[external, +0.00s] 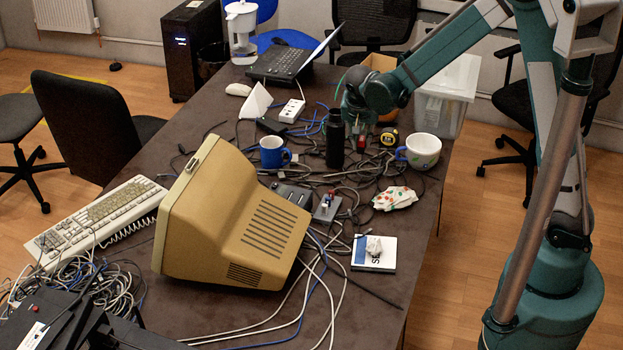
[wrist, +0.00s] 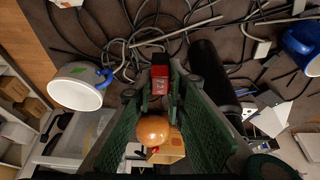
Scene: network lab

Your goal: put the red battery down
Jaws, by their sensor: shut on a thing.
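The red battery (wrist: 159,82) is a small red block with a black top edge and pale markings. My gripper (wrist: 162,90) is shut on it, with the battery between the tips of its green fingers. I cannot tell whether the battery touches the table (external: 215,110). Part of my gripper is hidden behind the bottle.
Tangled cables (wrist: 120,45) cover the tabletop around the battery. A white cup with a blue handle (external: 421,151) stands to the right, a blue mug (external: 272,152) to the left.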

